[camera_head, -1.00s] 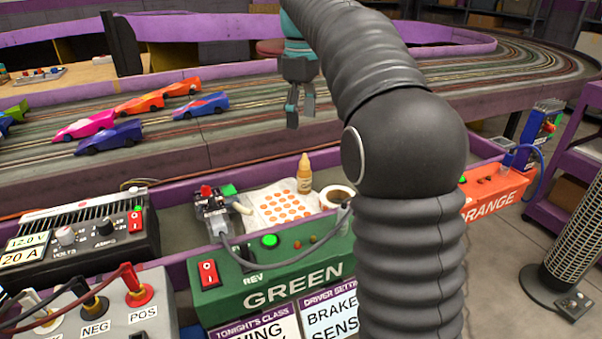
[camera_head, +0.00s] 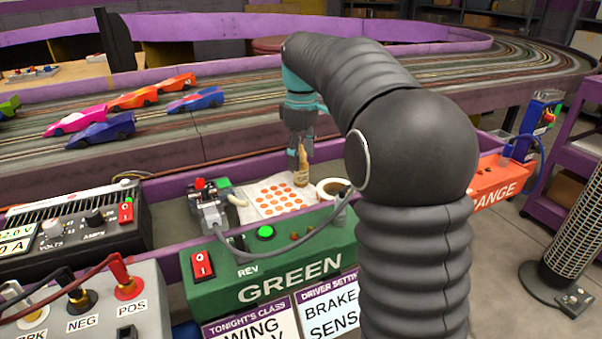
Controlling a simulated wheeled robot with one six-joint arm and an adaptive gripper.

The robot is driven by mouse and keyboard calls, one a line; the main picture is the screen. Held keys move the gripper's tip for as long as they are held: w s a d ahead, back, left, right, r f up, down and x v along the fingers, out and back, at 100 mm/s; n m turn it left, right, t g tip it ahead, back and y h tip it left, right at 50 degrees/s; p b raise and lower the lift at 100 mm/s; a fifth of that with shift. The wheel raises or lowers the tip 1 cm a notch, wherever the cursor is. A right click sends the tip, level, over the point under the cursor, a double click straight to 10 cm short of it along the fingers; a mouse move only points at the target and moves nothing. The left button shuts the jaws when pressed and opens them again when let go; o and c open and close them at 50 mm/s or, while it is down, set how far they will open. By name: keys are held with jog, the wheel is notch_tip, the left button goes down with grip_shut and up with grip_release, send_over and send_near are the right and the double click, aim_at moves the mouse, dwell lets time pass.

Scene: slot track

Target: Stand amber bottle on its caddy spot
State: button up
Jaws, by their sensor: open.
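The amber bottle (camera_head: 301,179) stands upright behind the green station, beside a white sheet with orange dots (camera_head: 275,199). Its upper part and tip are partly hidden by my gripper. My gripper (camera_head: 301,160) is open and points down at the bottle's top, with fingers that appear to be on either side of it. I cannot tell whether they touch it. I cannot make out a caddy for certain in this view.
A tape roll (camera_head: 333,188) sits close to the right of the bottle. A small clamp-like device (camera_head: 208,205) with a cable stands left of the sheet. The green box (camera_head: 270,265) is in front, and the slot track with toy cars (camera_head: 195,100) lies behind.

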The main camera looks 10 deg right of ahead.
jog(key=shift+f, duration=0.65)
jog(key=c, duration=1.2)
grip_shut()
jog(key=shift+r, duration=0.15)
